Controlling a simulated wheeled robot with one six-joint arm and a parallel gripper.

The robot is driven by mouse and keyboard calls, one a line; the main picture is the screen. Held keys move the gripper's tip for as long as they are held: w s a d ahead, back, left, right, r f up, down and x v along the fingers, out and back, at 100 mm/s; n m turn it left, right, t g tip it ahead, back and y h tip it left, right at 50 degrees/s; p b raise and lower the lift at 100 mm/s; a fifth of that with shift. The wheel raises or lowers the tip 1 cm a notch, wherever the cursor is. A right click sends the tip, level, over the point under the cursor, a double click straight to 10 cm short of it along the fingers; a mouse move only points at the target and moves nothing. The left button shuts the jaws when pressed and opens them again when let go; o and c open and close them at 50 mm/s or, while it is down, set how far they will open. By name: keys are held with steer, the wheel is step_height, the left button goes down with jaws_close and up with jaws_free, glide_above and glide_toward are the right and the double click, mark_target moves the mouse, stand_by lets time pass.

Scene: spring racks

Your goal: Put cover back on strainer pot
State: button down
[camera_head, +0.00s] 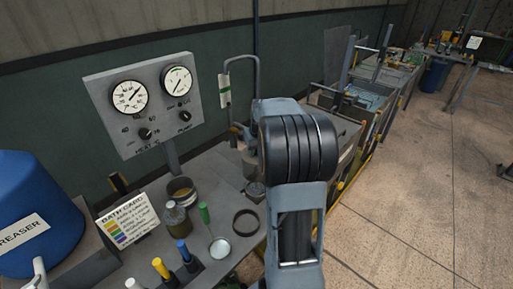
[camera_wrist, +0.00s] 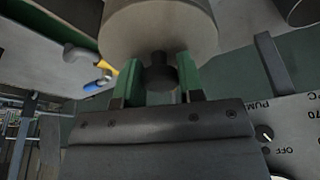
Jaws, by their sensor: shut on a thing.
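My gripper (camera_wrist: 159,85) has two green fingers, shut on a dark knob (camera_wrist: 158,72) in the wrist view. The knob stands out from a pale grey round metal piece (camera_wrist: 158,28), which looks like the cover. Whether this piece rests on anything is hidden. In the head view my arm hides the gripper and the held piece. An open metal pot (camera_head: 181,190) with brownish contents stands on the bench left of my arm. I cannot tell whether it is the strainer pot. A grey shape (camera_head: 240,143) shows partly behind my arm.
A gauge panel (camera_head: 145,103) stands behind the bench. A bottle (camera_head: 177,220), a black ring (camera_head: 245,222), a green-handled tool (camera_head: 205,215), a bath card (camera_head: 128,220) and a blue drum (camera_head: 40,215) crowd the bench.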

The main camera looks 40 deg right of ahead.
mark_target(257, 172)
steer(key=shift+f+b, duration=0.8)
steer(key=shift+f, duration=0.55)
steer(key=shift+f+b, duration=3.75)
steer(key=shift+f, duration=0.8)
steer(key=c, duration=0.7)
jaws_free()
steer(key=shift+o, duration=0.2)
steer(key=v, duration=1.4)
steer(key=shift+w, duration=0.1)
